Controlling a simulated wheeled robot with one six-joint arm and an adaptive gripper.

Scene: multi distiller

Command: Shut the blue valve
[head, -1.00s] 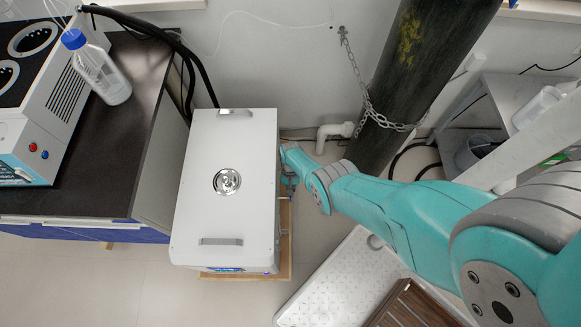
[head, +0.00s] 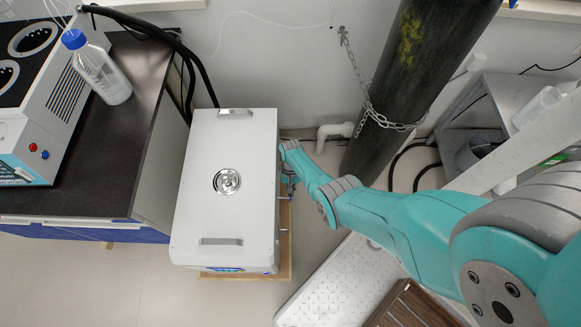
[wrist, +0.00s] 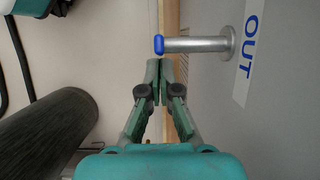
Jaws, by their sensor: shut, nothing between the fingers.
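The blue valve handle (wrist: 159,45) shows in the wrist view as a small blue piece at the left end of a short metal pipe (wrist: 195,45). The pipe comes out of a grey wall with a round flange, beside a blue "OUT" label (wrist: 249,45). My gripper (wrist: 160,64) is shut and empty, its fingertips just below the blue handle in the picture. I cannot tell whether they touch it. In the head view my gripper (head: 289,181) is at the right side of the white box (head: 205,170), partly hidden. The valve cannot be made out clearly there.
A dark gas cylinder (head: 408,85) held by a chain stands behind my arm. A black-topped bench (head: 125,135) with a blue-capped bottle (head: 98,70) is at the left. A white quilted pad (head: 340,285) and a brown slatted piece (head: 415,308) lie below my arm.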

